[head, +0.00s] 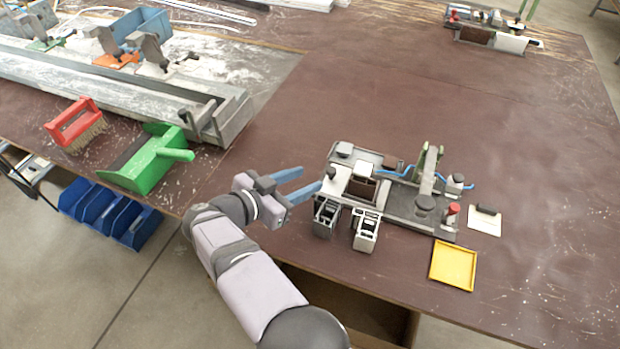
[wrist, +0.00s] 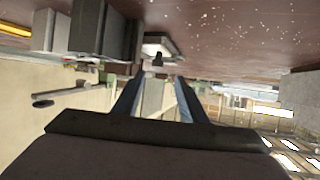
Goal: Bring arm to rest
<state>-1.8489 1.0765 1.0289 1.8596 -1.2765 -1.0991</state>
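My gripper (head: 310,178) points right over the brown bench, just left of the clamp fixture (head: 402,204). Its two blue fingers are apart with nothing held between them. The wrist view also shows my gripper (wrist: 160,78) with its fingers spread and a gap between them. In the head view the lower fingertip overlaps the fixture's left edge; I cannot tell whether it touches. My arm reaches up from the bottom of the head view.
Two small bins, one dark (head: 325,217) and one pale (head: 366,230), sit at the bench's front edge. A yellow tray (head: 453,265) lies to the right. A green dustpan (head: 150,160) and red brush (head: 75,124) lie left.

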